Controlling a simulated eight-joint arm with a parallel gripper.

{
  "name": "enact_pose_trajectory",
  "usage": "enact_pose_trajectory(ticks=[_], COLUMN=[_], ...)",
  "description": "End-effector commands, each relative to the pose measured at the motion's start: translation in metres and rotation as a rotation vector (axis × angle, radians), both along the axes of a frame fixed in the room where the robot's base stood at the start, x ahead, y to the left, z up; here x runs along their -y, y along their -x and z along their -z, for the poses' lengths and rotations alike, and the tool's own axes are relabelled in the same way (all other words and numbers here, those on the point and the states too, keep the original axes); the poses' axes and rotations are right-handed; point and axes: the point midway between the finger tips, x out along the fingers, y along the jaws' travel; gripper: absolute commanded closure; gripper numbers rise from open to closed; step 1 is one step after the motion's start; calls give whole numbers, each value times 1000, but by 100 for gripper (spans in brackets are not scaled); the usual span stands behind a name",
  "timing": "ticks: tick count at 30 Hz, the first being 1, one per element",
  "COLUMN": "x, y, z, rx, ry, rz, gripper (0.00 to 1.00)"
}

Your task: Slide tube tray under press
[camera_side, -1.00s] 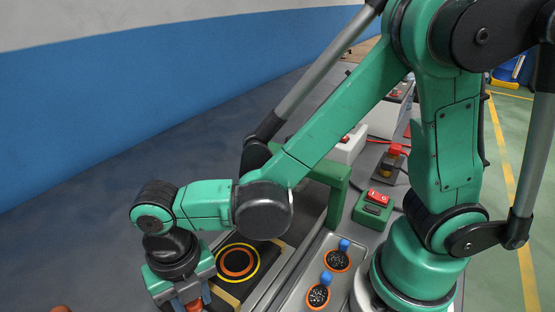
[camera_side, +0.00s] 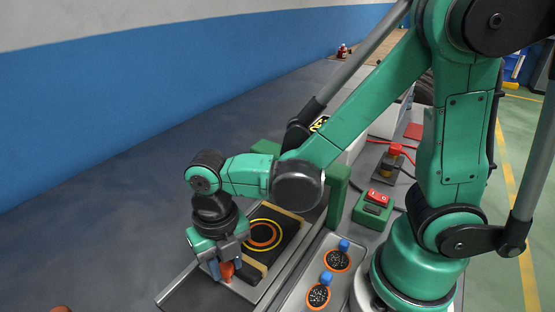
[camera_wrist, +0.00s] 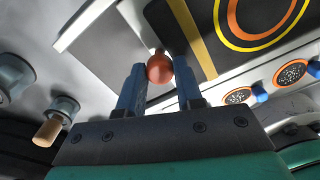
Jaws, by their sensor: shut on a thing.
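The tray (camera_side: 284,244) is a dark plate with tan end strips and a yellow-and-orange ring marking; it sits on a grey slide track (camera_side: 190,291). It also shows in the wrist view (camera_wrist: 217,48). A reddish-orange knob (camera_side: 227,271) is at its near end. My gripper (camera_side: 228,268) points down and is shut on this knob, which shows between the blue fingers in the wrist view (camera_wrist: 159,68). A green frame (camera_side: 338,196), apparently the press, stands at the far end of the tray; my forearm partly hides it.
A grey panel with two blue-levered, orange-ringed dials (camera_side: 337,260) lies right of the track. A green box with a red switch (camera_side: 374,206) stands behind it. A wooden-looking peg (camera_wrist: 47,132) shows at lower left in the wrist view.

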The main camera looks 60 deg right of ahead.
Motion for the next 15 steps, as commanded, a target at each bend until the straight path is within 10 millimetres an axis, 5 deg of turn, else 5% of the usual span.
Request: enact_pose_trajectory(ticks=[6,15], x=[64,122], y=[0,0], z=[0,0], rx=[2,3], ry=[1,1], rz=[13,7], gripper=[100,100])
